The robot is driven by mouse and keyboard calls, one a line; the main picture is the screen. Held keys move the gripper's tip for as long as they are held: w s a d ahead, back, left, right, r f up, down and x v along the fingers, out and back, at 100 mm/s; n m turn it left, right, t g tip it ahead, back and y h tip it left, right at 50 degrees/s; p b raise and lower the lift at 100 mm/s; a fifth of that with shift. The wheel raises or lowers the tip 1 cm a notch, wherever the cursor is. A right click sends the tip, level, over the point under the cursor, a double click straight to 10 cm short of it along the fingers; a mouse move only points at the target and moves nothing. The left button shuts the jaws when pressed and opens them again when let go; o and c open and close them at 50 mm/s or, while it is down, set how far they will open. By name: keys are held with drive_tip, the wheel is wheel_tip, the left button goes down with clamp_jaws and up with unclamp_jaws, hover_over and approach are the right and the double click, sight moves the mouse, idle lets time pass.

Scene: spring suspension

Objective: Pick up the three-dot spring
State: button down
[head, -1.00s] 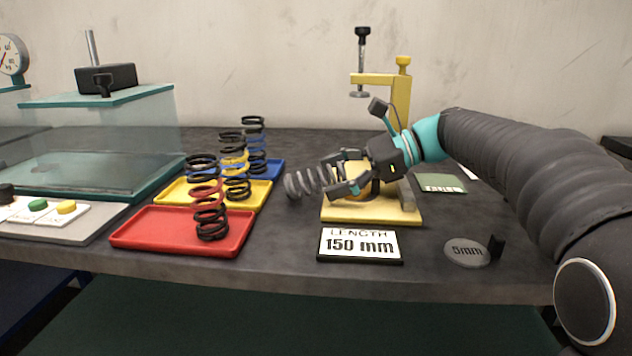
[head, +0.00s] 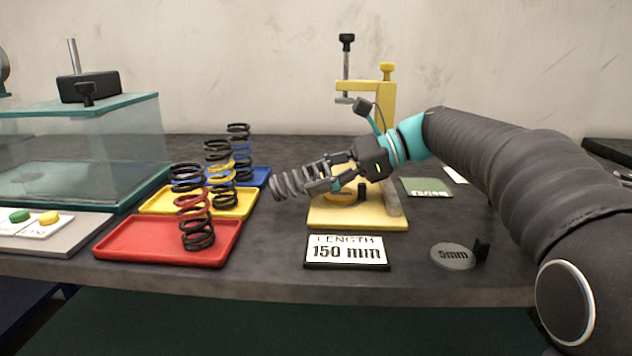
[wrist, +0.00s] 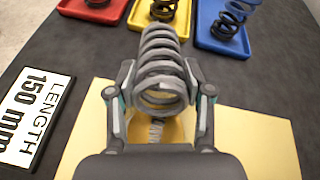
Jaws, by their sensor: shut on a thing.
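A grey spring (head: 296,183) lies tilted, nearly level, in my gripper (head: 341,177). The gripper is shut on its near end, with one finger on each side, as the wrist view shows the spring (wrist: 160,52) between the fingers (wrist: 160,92). The spring is held above the yellow base (head: 352,221) of the clamp stand and sticks out to the left toward the trays. I cannot make out any dots on it.
A red tray (head: 120,241), a yellow tray (head: 153,204) and a blue tray (head: 262,179) stand at left, with upright coloured-band springs. The 150 mm sign (head: 347,250) stands in front of the clamp stand (head: 384,105). A 5mm disc (head: 452,256) lies at right. Bare table lies between trays and stand.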

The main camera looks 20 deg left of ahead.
wheel_tip(320, 180, up, 4)
drive_tip(key=shift+f+p, duration=0.25)
drive_tip(key=shift+p, duration=0.05)
drive_tip(key=d+r, duration=0.6)
drive_tip(key=d, duration=0.5)
drive_tip(key=shift+s+d+r, duration=0.2)
drive_tip(key=shift+s+d, duration=0.1)
drive_tip(key=a+f, duration=0.2)
drive_tip(key=a, duration=0.2)
drive_tip(key=a+f, duration=0.2)
drive_tip(key=a, duration=0.1)
drive_tip(key=a+f, duration=0.3)
drive_tip(key=a, duration=0.1)
drive_tip(key=shift+w+a, duration=0.3)
drive_tip(key=shift+f+b, duration=0.4)
drive_tip(key=shift+f, duration=0.55)
drive_tip(key=shift+f+p, duration=0.5)
drive_tip(key=shift+f, duration=0.35)
drive_tip(key=shift+f, duration=0.15)
drive_tip(key=shift+c, duration=2.3)
unclamp_jaws()
drive_tip(key=shift+f, duration=0.1)
